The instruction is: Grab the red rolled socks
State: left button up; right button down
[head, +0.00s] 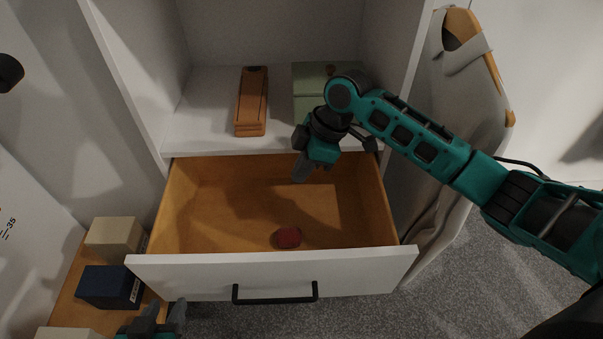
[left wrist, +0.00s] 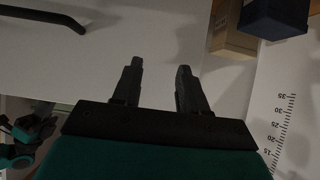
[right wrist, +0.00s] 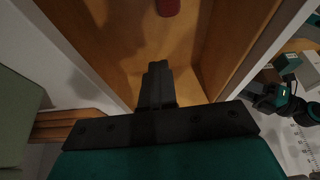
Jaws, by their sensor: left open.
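The red rolled socks (head: 289,238) lie on the floor of the open wooden drawer (head: 220,205), near its front panel. They also show at the top edge of the right wrist view (right wrist: 168,6). My right gripper (head: 301,176) is above the back part of the drawer, behind the socks and apart from them. Its fingers (right wrist: 157,70) are together with nothing between them. My left gripper (head: 166,314) is low in front of the drawer, to the left of the handle. Its fingers (left wrist: 158,68) are apart and empty.
An orange-brown box (head: 252,102) and green boxes (head: 312,78) stand on the shelf above the drawer. The drawer front (head: 200,274) has a black handle (head: 275,299). Beige (head: 115,238) and dark blue (head: 108,287) boxes are at left. A grey garment (head: 455,95) hangs at right.

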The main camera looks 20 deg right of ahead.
jog(key=c, duration=1.3)
grip_release()
jog(key=o, duration=0.9)
